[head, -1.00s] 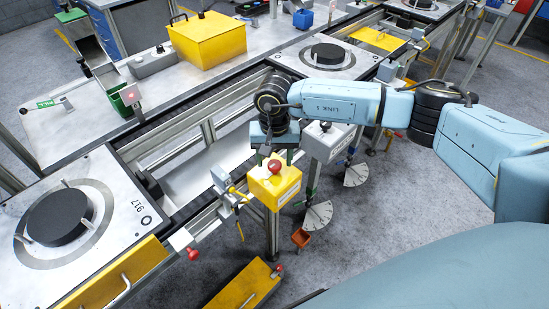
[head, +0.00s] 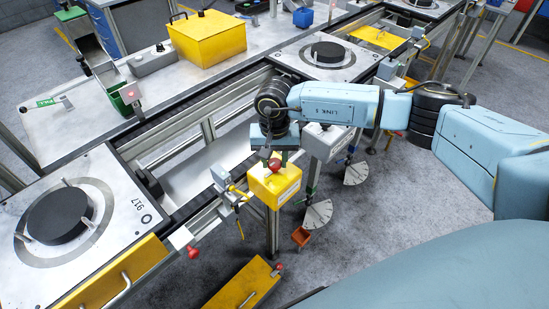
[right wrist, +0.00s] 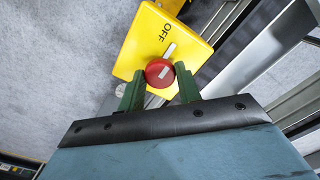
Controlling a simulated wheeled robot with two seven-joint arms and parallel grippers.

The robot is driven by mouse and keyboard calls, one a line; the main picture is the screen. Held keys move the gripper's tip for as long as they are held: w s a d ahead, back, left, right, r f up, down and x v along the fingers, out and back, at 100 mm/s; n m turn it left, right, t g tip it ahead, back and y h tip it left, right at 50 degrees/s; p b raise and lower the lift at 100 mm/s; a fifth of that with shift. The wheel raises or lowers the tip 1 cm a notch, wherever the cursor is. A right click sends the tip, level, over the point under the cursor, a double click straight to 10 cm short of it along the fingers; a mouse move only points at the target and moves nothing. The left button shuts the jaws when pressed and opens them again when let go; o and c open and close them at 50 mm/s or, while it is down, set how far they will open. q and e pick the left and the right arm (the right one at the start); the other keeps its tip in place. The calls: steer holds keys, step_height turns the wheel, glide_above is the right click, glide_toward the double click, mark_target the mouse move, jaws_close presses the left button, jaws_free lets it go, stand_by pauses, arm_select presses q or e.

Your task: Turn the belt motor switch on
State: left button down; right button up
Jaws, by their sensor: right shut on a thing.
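The belt motor switch is a yellow box (head: 276,186) on a post beside the conveyor, with a red round knob (head: 273,167) on it. In the right wrist view the yellow box (right wrist: 158,50) bears the word OFF, and a white mark lies between that word and the red knob (right wrist: 159,72). The knob has a pale bar across its face. My right gripper (head: 274,158) is at the knob; in the right wrist view its green fingers (right wrist: 159,82) stand on either side of the knob, shut on it. My left gripper is not in view.
A pallet with a dark disc, marked 917 (head: 75,215), sits on the conveyor at left; another pallet (head: 327,58) is farther back. A yellow drawer-like box (head: 243,284) lies below. A small grey box (head: 328,138) stands just right of the switch.

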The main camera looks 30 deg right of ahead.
steer(key=m+b, duration=0.2)
steer(key=m, duration=0.2)
steer(key=shift+m, duration=0.3)
steer(key=m+b, duration=0.2)
steer(key=m, duration=0.2)
steer(key=shift+m, duration=0.3)
steer(key=m+b, duration=0.1)
steer(key=m, duration=0.3)
steer(key=m+b, duration=0.1)
steer(key=m, duration=0.3)
steer(key=shift+m, duration=0.3)
steer(key=shift+w+r, duration=0.1)
steer(key=o, duration=1)
